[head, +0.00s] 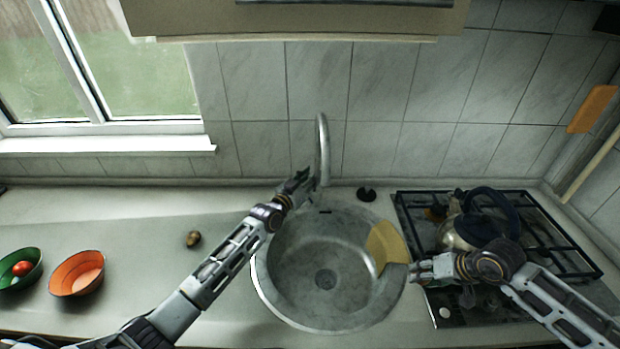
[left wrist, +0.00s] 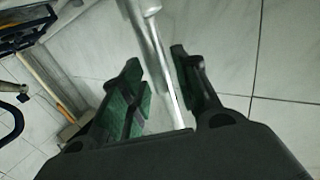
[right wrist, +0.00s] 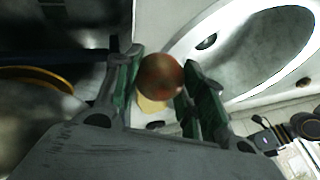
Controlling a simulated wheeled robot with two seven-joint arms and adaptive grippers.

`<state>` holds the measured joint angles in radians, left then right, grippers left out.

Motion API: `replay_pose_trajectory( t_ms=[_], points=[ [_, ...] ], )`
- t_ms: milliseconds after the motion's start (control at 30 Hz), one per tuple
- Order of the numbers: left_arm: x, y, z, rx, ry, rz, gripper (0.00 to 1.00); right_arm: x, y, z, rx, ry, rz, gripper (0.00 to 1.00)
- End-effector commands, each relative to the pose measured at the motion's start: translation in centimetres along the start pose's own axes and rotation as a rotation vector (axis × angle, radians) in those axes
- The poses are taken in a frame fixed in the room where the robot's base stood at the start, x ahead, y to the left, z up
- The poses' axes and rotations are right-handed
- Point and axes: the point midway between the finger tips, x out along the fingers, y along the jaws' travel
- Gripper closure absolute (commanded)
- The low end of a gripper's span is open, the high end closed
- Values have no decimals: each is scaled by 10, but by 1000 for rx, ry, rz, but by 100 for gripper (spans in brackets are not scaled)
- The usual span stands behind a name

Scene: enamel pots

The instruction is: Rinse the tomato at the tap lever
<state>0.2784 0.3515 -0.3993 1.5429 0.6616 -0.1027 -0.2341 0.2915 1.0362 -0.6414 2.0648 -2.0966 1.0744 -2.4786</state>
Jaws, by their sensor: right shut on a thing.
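The grey tap (head: 323,150) rises behind the round sink (head: 300,262). My left gripper (head: 298,186) is beside the tap; in the left wrist view (left wrist: 160,95) its fingers are apart with the metal tap (left wrist: 158,70) between them. I cannot make out the lever separately. My right gripper (head: 418,268) is at the sink's right rim, shut on a round red-brown thing that looks like a tomato (right wrist: 160,74), seen in the right wrist view between the fingers (right wrist: 160,92). The held tomato is hidden in the head view. Another red tomato (head: 22,268) lies in the green bowl (head: 30,257).
An orange bowl (head: 62,279) and a small brown object (head: 193,239) stand on the counter left of the sink. A yellow piece (head: 385,243) lies at the sink's right side. The hob (head: 550,235) with a kettle (head: 455,236) is at the right. Counter between bowls and sink is mostly clear.

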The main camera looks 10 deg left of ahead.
Motion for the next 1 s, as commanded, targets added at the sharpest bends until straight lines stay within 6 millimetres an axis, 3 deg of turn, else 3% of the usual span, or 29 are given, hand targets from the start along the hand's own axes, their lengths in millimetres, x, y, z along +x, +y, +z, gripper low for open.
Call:
replay_pose_trajectory(
  t_ms=[200,433,833,1000],
  points=[
    [0,0,0,0,0,0,70,0,0,0,0,0,0,84],
    [0,0,0,0,0,0,100,0,0,0,0,0,0,84],
    [0,1,0,-1,3,0,100,1,0,0,0,0,0,84],
    [4,10,2,-3,24,1,100,6,2,2,0,0,0,84]
  ],
)
